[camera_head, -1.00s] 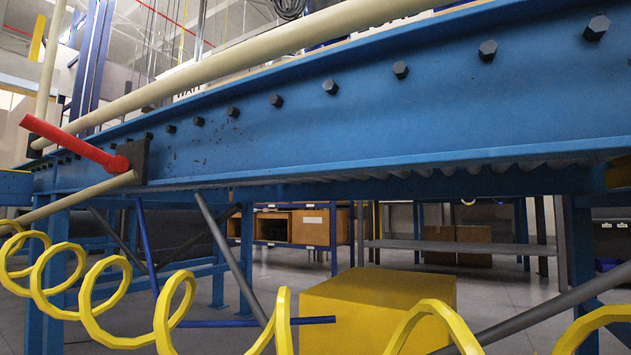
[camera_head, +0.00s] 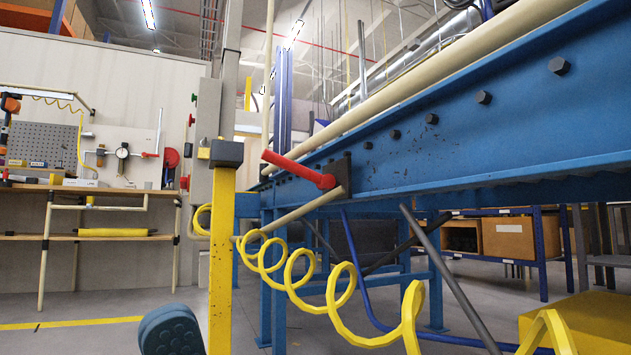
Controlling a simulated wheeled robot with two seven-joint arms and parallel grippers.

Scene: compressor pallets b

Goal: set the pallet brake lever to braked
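The pallet brake lever (camera_head: 298,170) is a red handle on a dark bracket (camera_head: 340,172) fixed to the side of the blue conveyor beam (camera_head: 430,155). It slants up and to the left from its pivot. A pale pipe runs down and left from just below the bracket. Neither of my grippers shows in the head view, so I cannot see whether they are open or shut. Nothing is seen touching the lever.
A yellow post (camera_head: 221,260) stands left of the lever. A coiled yellow hose (camera_head: 340,300) hangs below the beam. A blue rounded object (camera_head: 170,330) is at the bottom. A workbench (camera_head: 90,190) stands at the far left, with open floor before it. A yellow box (camera_head: 585,322) is at lower right.

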